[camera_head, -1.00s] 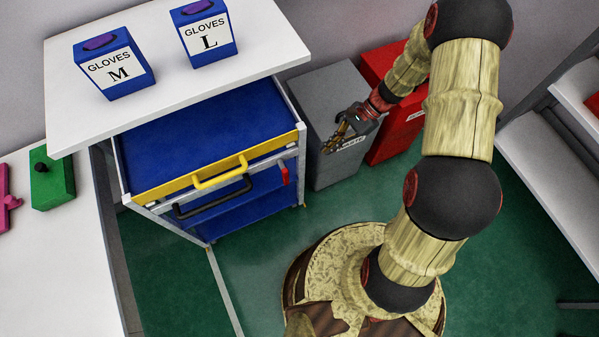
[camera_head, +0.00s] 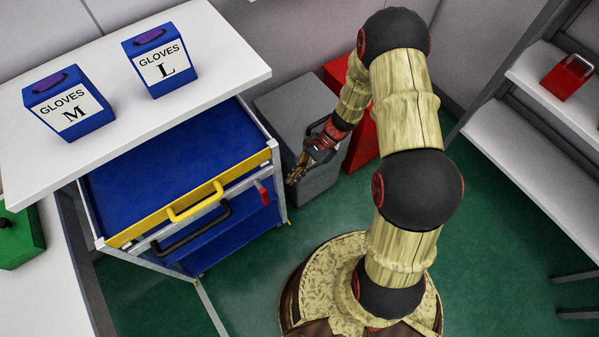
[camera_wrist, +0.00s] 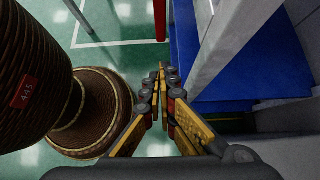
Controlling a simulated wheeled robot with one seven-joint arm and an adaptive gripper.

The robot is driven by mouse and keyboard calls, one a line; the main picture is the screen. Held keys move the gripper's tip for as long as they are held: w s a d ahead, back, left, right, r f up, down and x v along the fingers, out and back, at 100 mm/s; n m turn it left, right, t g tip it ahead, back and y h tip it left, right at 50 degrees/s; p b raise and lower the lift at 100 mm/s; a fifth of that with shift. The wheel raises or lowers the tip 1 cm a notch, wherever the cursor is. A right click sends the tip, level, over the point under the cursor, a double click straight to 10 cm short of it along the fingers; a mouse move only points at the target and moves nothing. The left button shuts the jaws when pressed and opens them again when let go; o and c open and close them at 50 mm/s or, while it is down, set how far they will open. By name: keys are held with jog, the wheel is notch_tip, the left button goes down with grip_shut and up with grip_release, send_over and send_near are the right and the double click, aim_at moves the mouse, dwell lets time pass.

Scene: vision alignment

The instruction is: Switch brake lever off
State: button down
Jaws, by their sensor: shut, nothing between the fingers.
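The red brake lever (camera_head: 264,192) sits at the right front corner of the blue and white cart (camera_head: 188,133). It looks upright, below the level of the yellow drawer handle. My gripper (camera_head: 293,180) is to the right of the lever in the head view, with a visible gap between them. Its fingers are shut and empty. In the wrist view the fingertips of my gripper (camera_wrist: 161,74) meet, and a red bar (camera_wrist: 160,20), probably the lever, shows beyond them at the top. Blue cart panels (camera_wrist: 190,60) are to the right.
A grey bin (camera_head: 290,105) and a red bin (camera_head: 362,135) stand behind my gripper. A white top (camera_head: 205,60) with two blue glove boxes is above the cart. Shelves (camera_head: 520,165) stand at the right. Green floor is open in front of the cart.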

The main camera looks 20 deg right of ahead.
jog(key=s+a+f+b, duration=0.2)
jog(key=a, duration=0.4)
jog(key=shift+a+f, duration=0.2)
jog(key=shift+f, duration=0.1)
jog(key=shift+f, duration=0.15)
jog(key=shift+a+y+b, duration=0.15)
jog(key=shift+y+b, duration=0.15)
jog(key=shift+y, duration=0.1)
